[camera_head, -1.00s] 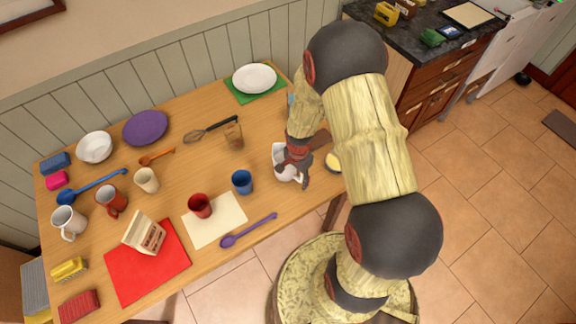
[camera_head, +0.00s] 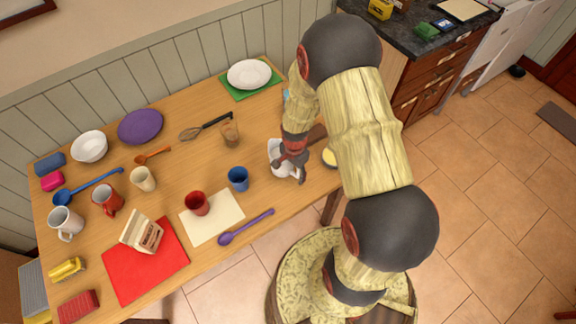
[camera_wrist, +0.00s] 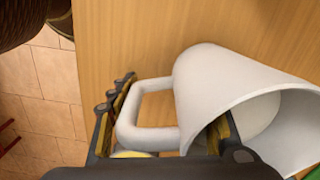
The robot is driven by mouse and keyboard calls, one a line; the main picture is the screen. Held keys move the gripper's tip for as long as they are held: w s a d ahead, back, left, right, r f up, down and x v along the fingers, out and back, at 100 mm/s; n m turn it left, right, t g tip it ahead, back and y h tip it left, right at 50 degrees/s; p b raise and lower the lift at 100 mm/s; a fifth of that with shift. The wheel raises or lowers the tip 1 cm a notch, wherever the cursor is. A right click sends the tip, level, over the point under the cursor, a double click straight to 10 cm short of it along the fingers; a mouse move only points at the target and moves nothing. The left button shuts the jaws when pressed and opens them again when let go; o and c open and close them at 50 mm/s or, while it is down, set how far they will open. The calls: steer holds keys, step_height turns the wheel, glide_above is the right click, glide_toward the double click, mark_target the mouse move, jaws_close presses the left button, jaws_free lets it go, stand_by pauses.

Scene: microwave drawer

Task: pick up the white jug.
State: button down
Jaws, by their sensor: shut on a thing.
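The white jug (camera_head: 275,153) is at the right end of the wooden table, partly hidden by my gripper (camera_head: 292,168) in the head view. In the wrist view the white jug (camera_wrist: 215,75) shows large, its open mouth facing the lower right and its handle toward the left. My gripper (camera_wrist: 170,115) is shut on the jug, with one finger outside the handle and the other at the jug's rim. I cannot tell whether the jug is clear of the table.
A blue cup (camera_head: 238,178), a red cup (camera_head: 196,203) and a purple spoon (camera_head: 246,227) lie left of the jug. A glass (camera_head: 229,134) stands farther back. A yellow-filled dish (camera_head: 329,157) is close on the right, near the table edge.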

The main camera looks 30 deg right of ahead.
steer(key=shift+s, duration=0.2)
steer(key=shift+w+r, duration=0.1)
steer(key=shift+r, duration=0.4)
step_height(320, 180, up, 2)
steer(key=shift+r+p, duration=0.2)
steer(key=shift+p, duration=0.45)
steer(key=s+d+r+p, duration=0.1)
steer(key=s+r, duration=0.3)
steer(key=s, duration=0.3)
steer(key=s+r+p, duration=0.2)
steer(key=s+r, duration=0.3)
steer(key=s, duration=0.1)
steer(key=shift+s+d+r, duration=0.25)
steer(key=shift+s+d, duration=0.1)
steer(key=shift+d, duration=0.05)
